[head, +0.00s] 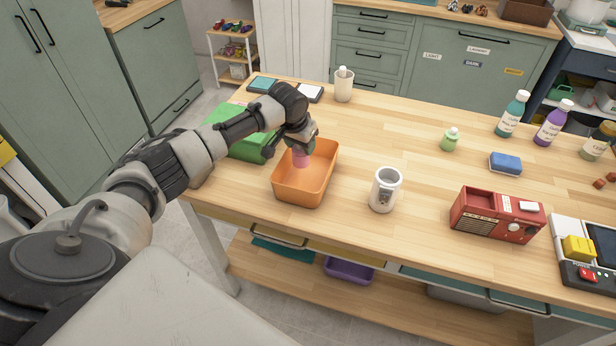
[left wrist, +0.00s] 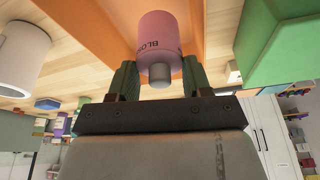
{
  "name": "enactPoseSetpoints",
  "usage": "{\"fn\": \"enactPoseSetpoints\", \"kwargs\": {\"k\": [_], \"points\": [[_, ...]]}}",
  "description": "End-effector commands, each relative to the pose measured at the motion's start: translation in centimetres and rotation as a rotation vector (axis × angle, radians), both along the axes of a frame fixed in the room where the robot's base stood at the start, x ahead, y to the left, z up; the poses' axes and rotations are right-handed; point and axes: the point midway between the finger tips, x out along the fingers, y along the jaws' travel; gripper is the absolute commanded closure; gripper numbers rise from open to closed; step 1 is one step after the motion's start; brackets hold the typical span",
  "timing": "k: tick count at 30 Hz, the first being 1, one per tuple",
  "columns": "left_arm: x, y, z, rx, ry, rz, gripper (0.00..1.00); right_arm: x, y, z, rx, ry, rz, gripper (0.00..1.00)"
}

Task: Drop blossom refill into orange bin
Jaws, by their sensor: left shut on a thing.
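The blossom refill is a pink cylinder with a grey nozzle and the letters "BLO" showing; it appears in the left wrist view (left wrist: 160,38) and, small, in the head view (head: 301,160). My left gripper (head: 303,150) is shut on it, with a finger on each side in the left wrist view (left wrist: 154,82). The orange bin (head: 298,196) stands on the wooden table near its left end. The gripper and refill are over the bin's opening, near its back part. I cannot tell the refill's exact height above the bin's floor. My right gripper is not in view.
A green box (head: 238,138) stands just left of the orange bin. A white cylindrical device (head: 385,190) stands to its right. A red radio (head: 497,215) is farther right. The table between the white device and the small green bottle (head: 450,139) is clear.

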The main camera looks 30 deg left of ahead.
Motion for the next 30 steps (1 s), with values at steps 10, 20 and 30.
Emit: {"fn": "enactPoseSetpoints", "kwargs": {"k": [10, 20, 30], "points": [[0.0, 0.0, 0.1, 0.000, 0.000, 0.000, 0.21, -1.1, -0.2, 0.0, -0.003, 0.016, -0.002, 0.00], [-0.1, 0.0, 0.5, 0.000, -0.001, 0.000, 0.21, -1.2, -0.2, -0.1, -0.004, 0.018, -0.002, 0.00], [-1.9, 0.0, 6.3, 0.000, -0.004, -0.001, 0.21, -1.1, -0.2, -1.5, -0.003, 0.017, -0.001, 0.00]]}}
